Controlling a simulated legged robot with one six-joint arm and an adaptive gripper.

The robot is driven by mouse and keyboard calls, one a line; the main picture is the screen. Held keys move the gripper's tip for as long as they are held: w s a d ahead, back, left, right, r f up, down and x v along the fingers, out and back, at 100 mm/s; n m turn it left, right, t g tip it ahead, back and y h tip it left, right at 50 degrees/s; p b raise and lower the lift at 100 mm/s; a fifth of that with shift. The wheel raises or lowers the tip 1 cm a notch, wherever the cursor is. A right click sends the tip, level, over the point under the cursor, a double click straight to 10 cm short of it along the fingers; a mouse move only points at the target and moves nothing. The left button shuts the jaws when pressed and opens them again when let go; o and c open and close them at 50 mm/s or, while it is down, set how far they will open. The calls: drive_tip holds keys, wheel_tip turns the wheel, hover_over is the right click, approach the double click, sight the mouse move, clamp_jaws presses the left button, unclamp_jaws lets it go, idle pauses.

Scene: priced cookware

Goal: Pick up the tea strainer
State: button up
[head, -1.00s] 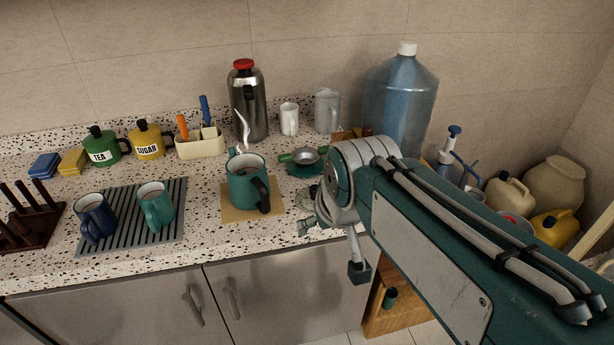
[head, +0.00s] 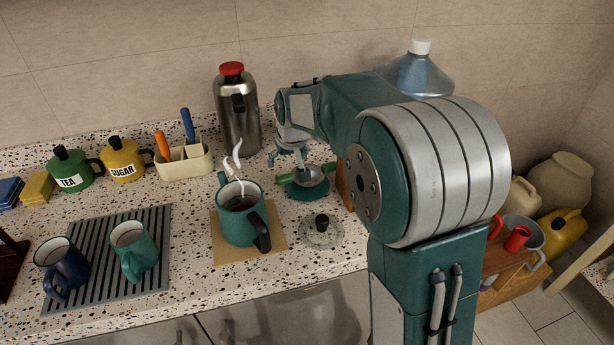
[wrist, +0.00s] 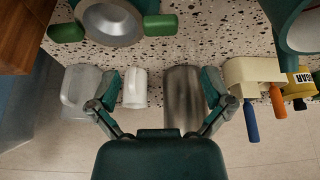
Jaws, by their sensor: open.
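The tea strainer (head: 309,177) is a small metal bowl with green handles. It sits on a green dish on the speckled counter, right of the steaming mug. In the wrist view the strainer (wrist: 112,24) is at the upper left, cut by the top edge, with a green handle on each side. My gripper (head: 289,157) is open and empty, fingers down, just above and behind the strainer, near its left handle. In the wrist view my gripper's (wrist: 160,82) two fingers are spread wide, with the strainer outside them.
A steaming green mug (head: 241,221) stands left of the strainer. A steel flask (head: 238,115) with a red cap stands behind. A glass lid (head: 322,232) with a black knob lies in front. A wooden block (head: 344,188) is close on the right. White cups (wrist: 135,88) stand near the wall.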

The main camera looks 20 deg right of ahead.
sight(284, 177)
drive_tip(key=x, duration=0.7)
drive_tip(key=shift+a+f, duration=0.1)
drive_tip(key=shift+f, duration=0.2)
drive_tip(key=c, duration=1.1)
